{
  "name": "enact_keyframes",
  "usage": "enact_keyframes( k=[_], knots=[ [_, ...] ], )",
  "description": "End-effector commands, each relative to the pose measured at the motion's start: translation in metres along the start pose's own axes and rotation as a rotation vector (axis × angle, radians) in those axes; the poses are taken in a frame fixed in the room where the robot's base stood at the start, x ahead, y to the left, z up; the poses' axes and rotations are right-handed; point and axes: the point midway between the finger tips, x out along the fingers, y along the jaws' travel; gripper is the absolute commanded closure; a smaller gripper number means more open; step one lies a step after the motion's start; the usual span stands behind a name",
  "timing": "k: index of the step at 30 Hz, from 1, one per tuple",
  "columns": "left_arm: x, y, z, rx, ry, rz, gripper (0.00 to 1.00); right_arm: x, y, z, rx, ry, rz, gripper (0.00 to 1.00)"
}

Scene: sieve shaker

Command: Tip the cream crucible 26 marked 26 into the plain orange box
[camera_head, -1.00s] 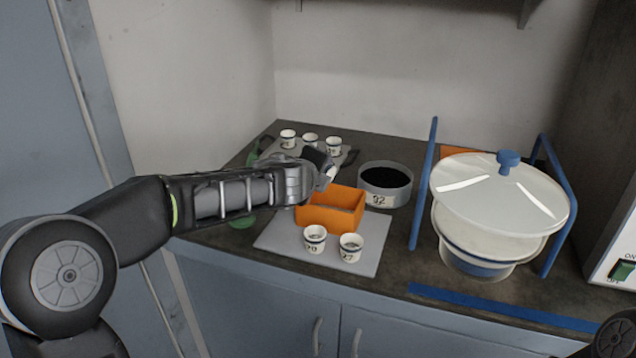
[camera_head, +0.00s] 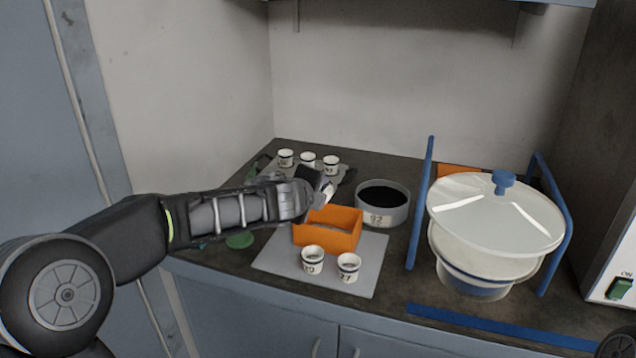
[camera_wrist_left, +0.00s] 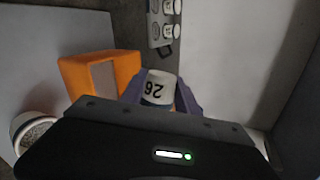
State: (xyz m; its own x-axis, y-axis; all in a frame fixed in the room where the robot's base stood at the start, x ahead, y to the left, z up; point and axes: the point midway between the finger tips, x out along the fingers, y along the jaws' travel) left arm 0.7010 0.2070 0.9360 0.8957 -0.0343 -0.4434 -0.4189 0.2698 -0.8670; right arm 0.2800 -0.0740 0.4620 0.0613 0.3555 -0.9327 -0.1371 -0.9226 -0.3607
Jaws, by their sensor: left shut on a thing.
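The cream crucible 26 (camera_wrist_left: 158,88) is between the fingers of my left gripper (camera_wrist_left: 162,98), its number upside down in the left wrist view. In the head view, my left gripper (camera_head: 325,188) is shut on it just above and behind the plain orange box (camera_head: 328,240). The crucible is mostly hidden there, and I cannot tell its exact tilt. The box is open-topped and stands on the grey mat (camera_head: 285,255); it also shows beside the crucible in the left wrist view (camera_wrist_left: 80,75). The inside of the box is mostly hidden. My right gripper is out of view.
Crucibles 29 (camera_head: 312,262) and 27 (camera_head: 348,268) stand in front of the box. Several more cups (camera_head: 308,160) stand on a rack behind. A dark-filled sieve 92 (camera_head: 380,216) is right of the box. A lidded white vessel (camera_head: 490,245) stands between blue bars further right.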

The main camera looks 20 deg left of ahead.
Motion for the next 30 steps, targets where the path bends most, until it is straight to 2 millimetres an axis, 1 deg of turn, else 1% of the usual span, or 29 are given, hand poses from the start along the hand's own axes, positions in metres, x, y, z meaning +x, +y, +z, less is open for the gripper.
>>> enact_keyframes(
  k=[1, 6, 13, 20, 23, 30],
  knots=[
    [-0.003, -0.005, 0.004, -0.035, 0.017, 0.008, 1.0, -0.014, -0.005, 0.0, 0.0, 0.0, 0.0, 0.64],
    [-0.001, -0.003, 0.006, -0.127, 0.067, 0.021, 1.0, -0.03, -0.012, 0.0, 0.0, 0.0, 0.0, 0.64],
    [0.001, 0.001, 0.004, -0.157, 0.085, 0.023, 1.0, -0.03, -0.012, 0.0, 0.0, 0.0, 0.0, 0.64],
    [0.001, 0.0, 0.005, -0.16, 0.086, 0.024, 1.0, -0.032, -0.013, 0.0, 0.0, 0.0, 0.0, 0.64],
    [0.0, -0.002, 0.006, -0.18, 0.098, 0.028, 1.0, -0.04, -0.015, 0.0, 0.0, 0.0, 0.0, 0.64],
    [-0.002, -0.005, 0.009, -0.285, 0.155, 0.045, 1.0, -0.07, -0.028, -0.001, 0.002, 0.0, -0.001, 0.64]
  ],
)
